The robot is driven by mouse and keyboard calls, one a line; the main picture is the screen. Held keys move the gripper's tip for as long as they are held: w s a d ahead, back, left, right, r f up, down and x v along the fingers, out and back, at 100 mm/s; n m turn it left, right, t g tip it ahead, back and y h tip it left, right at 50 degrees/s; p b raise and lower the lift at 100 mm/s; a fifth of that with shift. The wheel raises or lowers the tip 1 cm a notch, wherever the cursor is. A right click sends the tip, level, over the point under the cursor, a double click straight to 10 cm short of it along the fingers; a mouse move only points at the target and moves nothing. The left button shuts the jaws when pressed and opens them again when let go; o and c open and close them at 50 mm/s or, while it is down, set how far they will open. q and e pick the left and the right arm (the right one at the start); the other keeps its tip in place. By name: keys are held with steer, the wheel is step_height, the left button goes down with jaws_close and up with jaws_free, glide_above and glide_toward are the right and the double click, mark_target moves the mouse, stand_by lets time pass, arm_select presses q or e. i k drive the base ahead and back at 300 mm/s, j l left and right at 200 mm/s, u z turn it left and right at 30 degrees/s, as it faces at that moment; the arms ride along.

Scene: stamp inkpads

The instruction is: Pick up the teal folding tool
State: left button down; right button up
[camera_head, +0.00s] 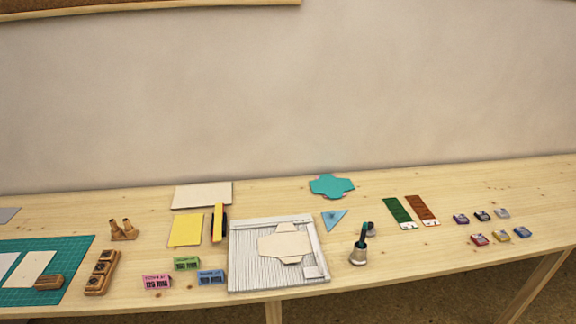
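Several items could match the teal folding tool, and I cannot tell for certain which one it is. A slim dark teal-handled tool (363,233) stands up out of a small pale cup (358,256) to the right of the white scoring board (240,274). A light blue triangle (332,220) with a small dark mark lies flat behind the cup. Neither of my grippers is in view.
A teal envelope-shaped sheet (331,186) lies at the back. Green (397,212) and brown (422,209) strips and several small inkpads (480,240) lie to the right. Small colored boxes (187,263), a yellow sheet (185,231) and a green cutting mat (75,255) lie to the left.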

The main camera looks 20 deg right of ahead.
mark_target(364, 232)
steer(key=i+l+z, duration=0.15)
steer(key=l+z, duration=0.3)
steer(key=i+l+z, duration=0.2)
steer(key=z, duration=0.25)
steer(key=l, duration=0.1)
